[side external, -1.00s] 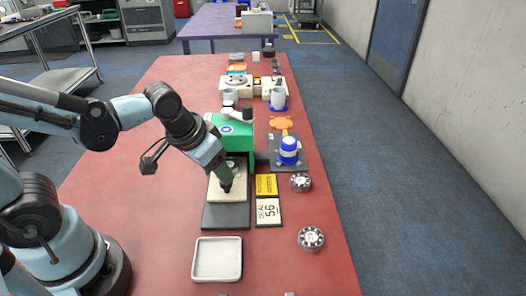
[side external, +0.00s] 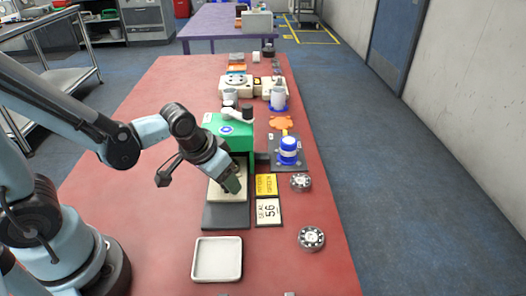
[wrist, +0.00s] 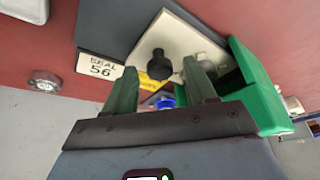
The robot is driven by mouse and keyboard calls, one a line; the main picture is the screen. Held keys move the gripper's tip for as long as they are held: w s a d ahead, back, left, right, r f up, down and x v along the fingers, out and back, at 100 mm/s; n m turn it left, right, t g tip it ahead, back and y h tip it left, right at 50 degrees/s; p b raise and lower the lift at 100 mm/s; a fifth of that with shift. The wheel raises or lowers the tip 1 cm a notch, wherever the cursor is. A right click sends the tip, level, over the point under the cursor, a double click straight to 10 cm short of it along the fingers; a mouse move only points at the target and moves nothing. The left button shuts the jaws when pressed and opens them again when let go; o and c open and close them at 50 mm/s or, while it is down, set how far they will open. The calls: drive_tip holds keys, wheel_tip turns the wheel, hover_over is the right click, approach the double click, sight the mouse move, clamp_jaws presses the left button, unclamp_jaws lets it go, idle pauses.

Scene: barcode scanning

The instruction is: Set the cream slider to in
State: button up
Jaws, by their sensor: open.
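The cream slider (side external: 215,194) is a flat cream plate on a dark grey base (side external: 225,217), in front of the green housing (side external: 232,127). In the wrist view the slider (wrist: 182,38) carries a black knob (wrist: 159,65). My gripper (side external: 234,185) is over the slider's right part in the side view and hides the knob there. In the wrist view my gripper (wrist: 160,72) is open, its two green fingers apart, with the knob showing between the fingertips. I cannot tell whether the fingers touch it or how deep it sits between them.
A yellow label plate (side external: 266,184) and a white "SEAL 56" plate (side external: 268,211) lie right of the base. Two round metal pieces (side external: 311,238) are farther right. A blue-and-white container (side external: 288,150) stands behind.

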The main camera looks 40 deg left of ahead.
clamp_jaws()
drive_tip(key=shift+w+a, duration=1.75)
unclamp_jaws()
